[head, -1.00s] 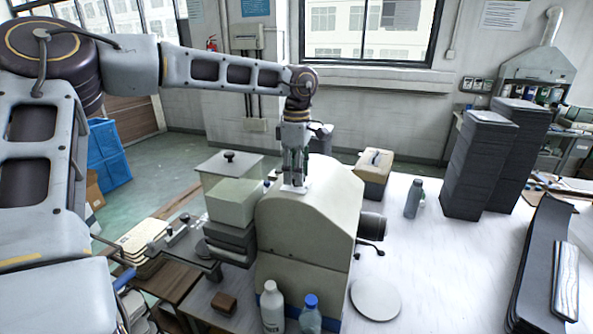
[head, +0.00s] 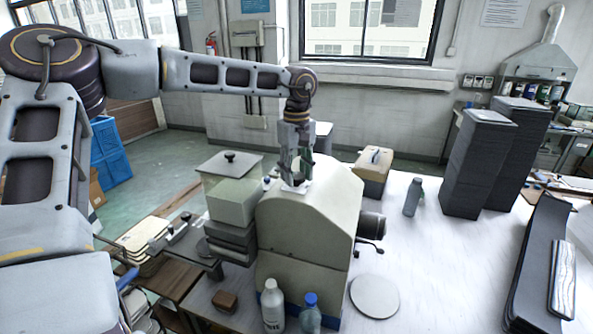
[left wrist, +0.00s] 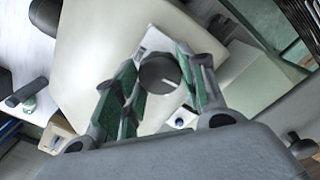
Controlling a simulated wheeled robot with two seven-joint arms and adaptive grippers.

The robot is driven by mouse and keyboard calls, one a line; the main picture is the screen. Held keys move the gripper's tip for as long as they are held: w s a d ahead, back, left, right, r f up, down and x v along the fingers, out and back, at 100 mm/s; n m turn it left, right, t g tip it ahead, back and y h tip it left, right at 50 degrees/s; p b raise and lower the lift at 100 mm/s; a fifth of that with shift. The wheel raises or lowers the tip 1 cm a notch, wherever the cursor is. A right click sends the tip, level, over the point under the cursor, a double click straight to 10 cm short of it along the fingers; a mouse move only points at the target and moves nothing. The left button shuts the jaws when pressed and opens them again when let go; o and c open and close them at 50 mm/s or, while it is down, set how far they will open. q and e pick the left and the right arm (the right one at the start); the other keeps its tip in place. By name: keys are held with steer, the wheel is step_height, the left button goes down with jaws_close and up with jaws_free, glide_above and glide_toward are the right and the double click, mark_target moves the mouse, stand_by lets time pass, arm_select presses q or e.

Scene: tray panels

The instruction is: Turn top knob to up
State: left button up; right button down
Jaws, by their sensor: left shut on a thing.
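The top knob (left wrist: 158,76) is a dark round knob with a short white line on the right part of its face in the left wrist view. It stands on a white plate (head: 298,188) on top of the cream machine housing (head: 308,212). My left gripper (head: 294,180) points down onto the knob and is shut on it. In the left wrist view its green-padded fingers (left wrist: 162,78) lie on either side of the knob. In the head view the fingers mostly hide the knob. My right gripper is not in view.
A clear box with a black-knobbed lid (head: 230,180) stands left of the housing. A white bottle (head: 272,306) and a blue-capped bottle (head: 310,314) stand in front. A round disc (head: 375,297) and a grey bottle (head: 413,197) are on the right, with bare table between.

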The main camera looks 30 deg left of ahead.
mark_target(297, 175)
arm_select(q)
steer(key=shift+r+m, duration=0.1)
steer(key=shift+m, duration=0.4)
steer(key=o, duration=1.1)
steer(key=shift+c, duration=0.2)
step_height(297, 175, up, 12)
stand_by(0.8)
